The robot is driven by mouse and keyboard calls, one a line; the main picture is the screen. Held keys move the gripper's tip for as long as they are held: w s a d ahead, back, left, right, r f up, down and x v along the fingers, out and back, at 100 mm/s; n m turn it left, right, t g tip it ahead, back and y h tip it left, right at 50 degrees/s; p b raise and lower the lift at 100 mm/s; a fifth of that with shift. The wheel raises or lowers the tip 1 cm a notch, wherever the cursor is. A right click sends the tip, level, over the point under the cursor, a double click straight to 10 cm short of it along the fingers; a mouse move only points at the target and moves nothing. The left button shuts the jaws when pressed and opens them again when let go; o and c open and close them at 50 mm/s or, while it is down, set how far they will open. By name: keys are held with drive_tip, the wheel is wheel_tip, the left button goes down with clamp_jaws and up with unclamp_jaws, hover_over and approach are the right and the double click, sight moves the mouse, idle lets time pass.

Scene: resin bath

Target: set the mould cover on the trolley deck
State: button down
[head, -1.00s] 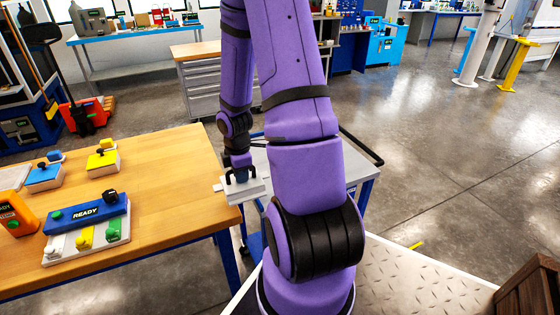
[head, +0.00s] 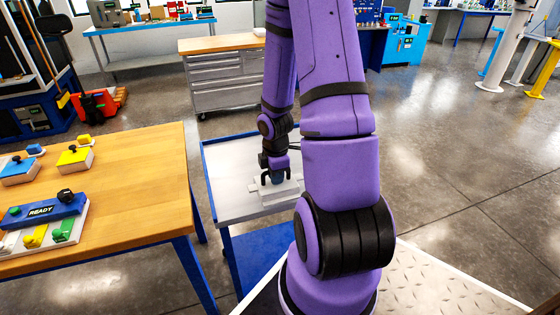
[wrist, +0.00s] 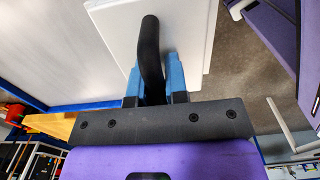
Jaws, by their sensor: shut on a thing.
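The mould cover (head: 284,194) is a pale flat block, in the head view over the middle of the trolley's grey deck (head: 226,160). My gripper (head: 273,176) is above it and shut on its handle. In the wrist view the blue fingertips (wrist: 154,82) close on the dark curved handle (wrist: 150,40), with the white cover (wrist: 187,40) beyond. The grey deck (wrist: 60,45) fills the left of that view. Whether the cover touches the deck or hangs just above it, I cannot tell. My arm hides the deck's right part.
A wooden bench (head: 150,180) stands left of the trolley, with a gap between them. It holds a blue READY box (head: 42,210) and several coloured blocks with knobs. A grey drawer cabinet (head: 225,75) stands behind. Open floor (head: 450,150) lies to the right.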

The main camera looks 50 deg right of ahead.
drive_tip(key=shift+w+d+f, duration=0.8)
drive_tip(key=shift+w+d, duration=0.8)
drive_tip(key=shift+d, duration=0.25)
drive_tip(key=shift+w+d+f, duration=0.8)
drive_tip(key=shift+w+d, duration=0.75)
drive_tip(key=shift+d, duration=0.25)
drive_tip(key=shift+w+d+f, duration=0.8)
drive_tip(key=shift+w+d, duration=0.8)
drive_tip(key=shift+d, duration=0.25)
drive_tip(key=shift+f, duration=0.15)
drive_tip(key=c, duration=1.1)
unclamp_jaws()
